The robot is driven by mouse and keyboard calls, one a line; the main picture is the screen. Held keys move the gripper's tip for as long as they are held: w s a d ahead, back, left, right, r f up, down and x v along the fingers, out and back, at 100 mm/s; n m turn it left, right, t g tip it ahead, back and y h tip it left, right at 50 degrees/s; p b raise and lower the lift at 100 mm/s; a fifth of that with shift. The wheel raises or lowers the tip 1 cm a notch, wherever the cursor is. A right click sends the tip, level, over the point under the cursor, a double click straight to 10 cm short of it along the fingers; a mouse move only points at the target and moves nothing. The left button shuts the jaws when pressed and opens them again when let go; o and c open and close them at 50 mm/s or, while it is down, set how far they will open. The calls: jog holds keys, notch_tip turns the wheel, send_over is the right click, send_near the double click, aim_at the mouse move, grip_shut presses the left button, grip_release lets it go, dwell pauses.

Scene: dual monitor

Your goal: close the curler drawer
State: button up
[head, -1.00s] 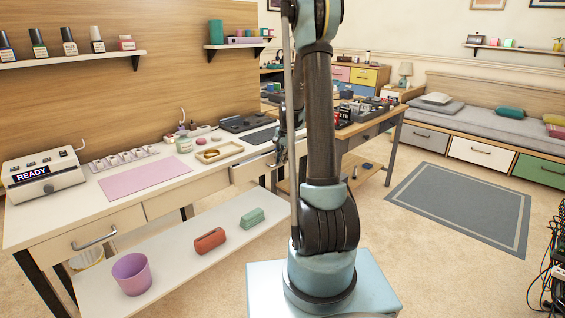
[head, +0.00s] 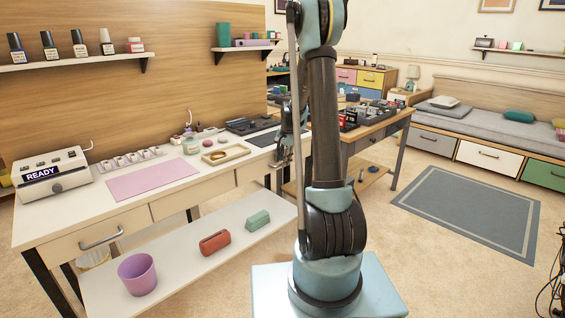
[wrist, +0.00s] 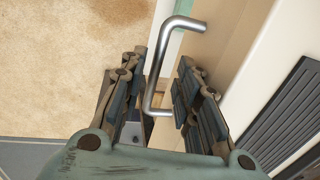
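My gripper (head: 282,157) is at the right end of the white desk, beside the front of its right-hand drawer (head: 250,171); my arm partly hides this spot in the head view. The drawer front looks about flush with the desk, though any small gap is hard to tell. In the wrist view, a bent metal drawer handle (wrist: 156,72) runs between the fingers of my gripper (wrist: 158,100). The fingers are apart, with space around the bar, and do not look clamped on it. The pale drawer front (wrist: 215,60) lies right of the handle.
The desk's left drawer (head: 100,240) has a metal handle and is shut. A pink mat (head: 152,179), a READY device (head: 52,172) and a tan tray (head: 226,154) sit on top. A purple cup (head: 138,275) stands on the lower shelf. Carpet is clear in front.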

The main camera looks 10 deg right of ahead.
notch_tip(320, 180, up, 11)
jog(key=s+d, duration=0.1)
jog(key=shift+s+r, duration=0.2)
jog(key=shift+s, duration=0.15)
jog(key=shift+d, duration=0.1)
jog(key=shift+s, duration=0.1)
jog(key=s+r+n, duration=0.3)
jog(key=s, duration=0.9)
jog(key=s+r+n, duration=0.2)
jog(key=s, duration=1.1)
jog(key=s+f+n, duration=0.3)
jog(key=s+f, duration=0.1)
jog(key=s, duration=0.6)
jog(key=s+d+f+n+h, duration=0.1)
jog(key=s+f, duration=0.4)
jog(key=s, duration=0.5)
jog(key=shift+f+n, duration=0.25)
jog(key=shift+n, duration=0.65)
